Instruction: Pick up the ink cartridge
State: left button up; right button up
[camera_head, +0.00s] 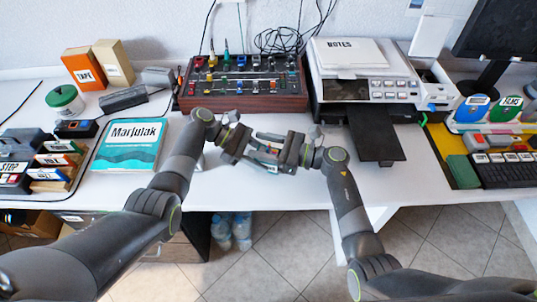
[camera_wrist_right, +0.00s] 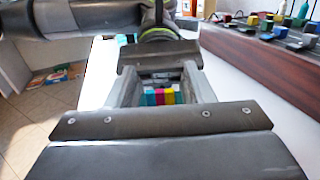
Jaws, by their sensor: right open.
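The ink cartridge (camera_wrist_right: 158,96), with cyan, magenta, yellow and dark stripes, shows in the right wrist view between the two fingers of my right gripper (camera_wrist_right: 158,88). The fingers stand apart on either side of it, and I cannot tell whether they touch it. In the head view my right gripper (camera_head: 264,149) reaches left over the front of the table, open. My left gripper (camera_head: 238,143) faces it from the left, very close. The left fingers are mostly hidden among the right ones, so their state is unclear. In the head view the cartridge is largely hidden by the grippers.
A mixer (camera_head: 243,86) with coloured knobs stands behind the grippers. A printer (camera_head: 362,80) with a black tray (camera_head: 376,143) is right of them. The Marjulak book (camera_head: 130,145) lies left. The white table's (camera_head: 290,190) front edge is just below the grippers.

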aim_at(262, 150)
grip_shut()
dwell(0.3)
notch_tip(262, 150, up, 10)
dwell(0.6)
pick_arm(q)
jog(key=o, duration=0.8)
jog(key=shift+o, duration=0.2)
jog(key=v, duration=1.2)
jog(key=shift+f, duration=0.1)
